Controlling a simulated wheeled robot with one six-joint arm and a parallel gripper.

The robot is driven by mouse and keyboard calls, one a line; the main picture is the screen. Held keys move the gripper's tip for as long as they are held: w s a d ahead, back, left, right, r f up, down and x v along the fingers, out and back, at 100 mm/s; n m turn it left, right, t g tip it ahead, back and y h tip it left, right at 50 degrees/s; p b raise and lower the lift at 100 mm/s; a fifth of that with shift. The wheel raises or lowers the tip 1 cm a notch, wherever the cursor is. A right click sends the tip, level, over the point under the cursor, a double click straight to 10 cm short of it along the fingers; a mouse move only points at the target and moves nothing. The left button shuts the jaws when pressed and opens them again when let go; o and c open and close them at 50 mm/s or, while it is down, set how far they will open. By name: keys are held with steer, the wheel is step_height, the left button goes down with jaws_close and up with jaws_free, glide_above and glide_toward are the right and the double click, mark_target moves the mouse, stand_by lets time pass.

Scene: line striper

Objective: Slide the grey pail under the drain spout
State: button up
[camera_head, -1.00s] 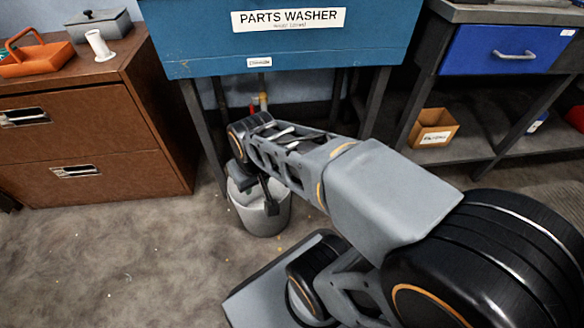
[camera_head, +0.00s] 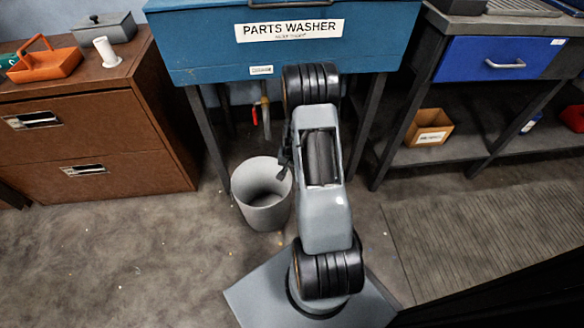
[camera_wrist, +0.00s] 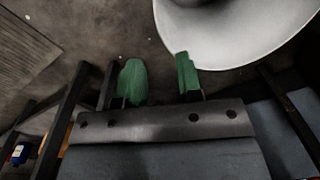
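The grey pail (camera_head: 248,208) stands upright on the floor in front of the parts washer, left of my arm. It is open at the top and looks empty. Its pale rim fills the upper right of the wrist view (camera_wrist: 230,52). The drain spout (camera_head: 266,118), a thin brass-coloured pipe, hangs beneath the washer beside a red handle (camera_head: 254,115), behind the pail. My gripper (camera_wrist: 158,72) has two green fingertips spread apart with nothing between them. The right fingertip is close to the pail's rim; I cannot tell whether it touches. In the head view the fingers are mostly hidden.
The blue parts washer (camera_head: 210,45) stands on dark legs (camera_head: 208,140) around the spout. A brown cabinet (camera_head: 100,130) is at left. A dark workbench with a lower shelf (camera_head: 400,157) is at right. A ribbed mat (camera_head: 490,230) lies at right; floor front left is clear.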

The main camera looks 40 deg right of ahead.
steer(key=shift+d+f, duration=0.1)
steer(key=shift+f, duration=0.1)
steer(key=f+b, duration=0.2)
steer(key=f, duration=0.2)
steer(key=f+b, duration=0.1)
steer(key=f, duration=0.4)
steer(key=f+b, duration=0.2)
steer(key=f, duration=0.2)
steer(key=shift+w+a+f+b, duration=0.25)
steer(key=shift+f+b, duration=0.1)
steer(key=shift+f, duration=0.05)
jaws_close()
stand_by(1.3)
